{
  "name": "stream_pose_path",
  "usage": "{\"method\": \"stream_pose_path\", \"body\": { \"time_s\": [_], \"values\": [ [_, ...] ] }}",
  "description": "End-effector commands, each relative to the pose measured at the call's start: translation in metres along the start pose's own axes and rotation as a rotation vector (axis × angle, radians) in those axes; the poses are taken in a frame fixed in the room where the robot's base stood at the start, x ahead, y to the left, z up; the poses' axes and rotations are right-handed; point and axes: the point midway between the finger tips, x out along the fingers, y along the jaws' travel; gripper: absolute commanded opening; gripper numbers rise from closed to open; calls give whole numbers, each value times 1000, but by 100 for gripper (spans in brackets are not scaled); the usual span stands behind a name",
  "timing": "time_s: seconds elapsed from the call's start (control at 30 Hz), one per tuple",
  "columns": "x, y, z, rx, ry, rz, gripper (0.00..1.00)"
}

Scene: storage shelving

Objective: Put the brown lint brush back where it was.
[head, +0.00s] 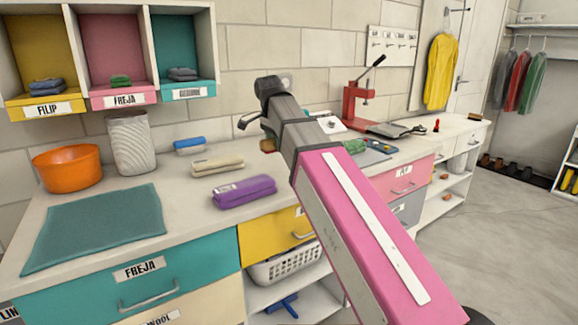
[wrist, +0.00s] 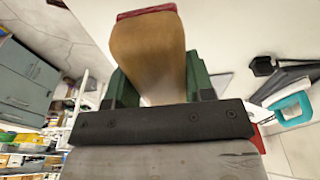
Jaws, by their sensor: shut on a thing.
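The brown lint brush (wrist: 148,55) is in my gripper (wrist: 160,86) in the wrist view. It has a rounded brown body and a dark red edge at its far end. The green fingers close on it from both sides, and its near end is hidden behind the dark gripper body. In the head view my arm hides most of the gripper; a small brown patch (head: 267,146) shows beside the arm above the counter, and I cannot tell for sure that it is the brush.
The counter (head: 185,225) carries a purple case (head: 244,191), a beige case (head: 217,164), a blue item (head: 189,146), an orange bowl (head: 67,168), a pale basket (head: 131,142) and a teal mat (head: 93,227). Labelled cubbies hang above. A red press (head: 358,107) stands farther right.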

Motion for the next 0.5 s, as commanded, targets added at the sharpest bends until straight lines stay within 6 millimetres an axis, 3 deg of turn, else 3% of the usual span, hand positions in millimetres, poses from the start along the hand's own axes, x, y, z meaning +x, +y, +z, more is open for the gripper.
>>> {"method": "stream_pose_path", "body": {
  "time_s": [0.3,0.5],
  "values": [
    [46,-30,-52,2,-1,2,27],
    [68,-42,-76,0,-1,1,27]
  ]
}}
